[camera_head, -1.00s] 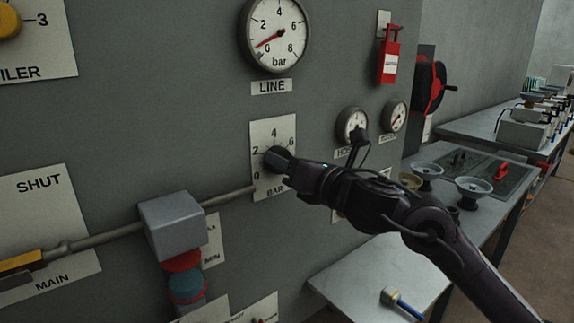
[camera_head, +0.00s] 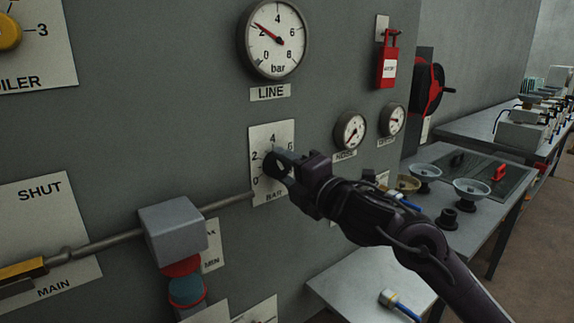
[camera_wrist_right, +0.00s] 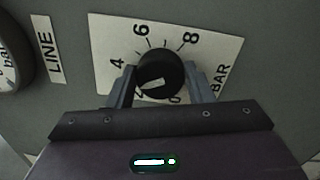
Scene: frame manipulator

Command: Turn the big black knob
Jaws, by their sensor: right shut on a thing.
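The big black knob (camera_head: 272,164) sits on a white plate (camera_head: 284,136) marked from 0 up in bar, on the grey panel. My right gripper (camera_head: 281,167) is shut on this knob, its fingers on either side. In the right wrist view the round black knob (camera_wrist_right: 158,74) shows between the two grey fingers. A pale mark on its face points toward the lower left, near the 2. The LINE gauge (camera_head: 273,40) above has its red needle at about 2. My left gripper is not in view.
A grey block (camera_head: 173,229) on a pipe juts out at lower left. Two small gauges (camera_head: 350,130) and a red tag (camera_head: 389,66) are on the panel at right. A metal bench with funnels (camera_head: 472,189) stands beyond my right arm.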

